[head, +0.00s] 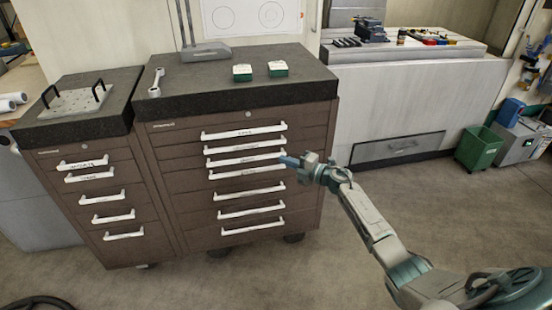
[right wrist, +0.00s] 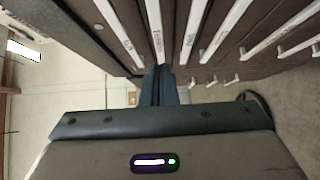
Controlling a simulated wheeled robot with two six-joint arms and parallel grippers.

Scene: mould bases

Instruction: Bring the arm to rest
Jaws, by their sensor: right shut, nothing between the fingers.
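My right arm (head: 370,215) reaches in from the lower right of the head view. Its gripper (head: 287,160) is shut and empty, in front of the upper drawer handles of the larger brown drawer cabinet (head: 290,215). In the right wrist view the closed fingers (right wrist: 160,84) point towards the cabinet front, with white handles (right wrist: 194,30) around them. I cannot tell whether the fingertips touch a handle. All the drawers look closed. My left gripper is not in view.
A smaller cabinet (head: 100,190) stands at left with a handled plate (head: 74,102). A green bin (head: 478,148) stands at right. Floor (head: 330,270) is open before the cabinets.

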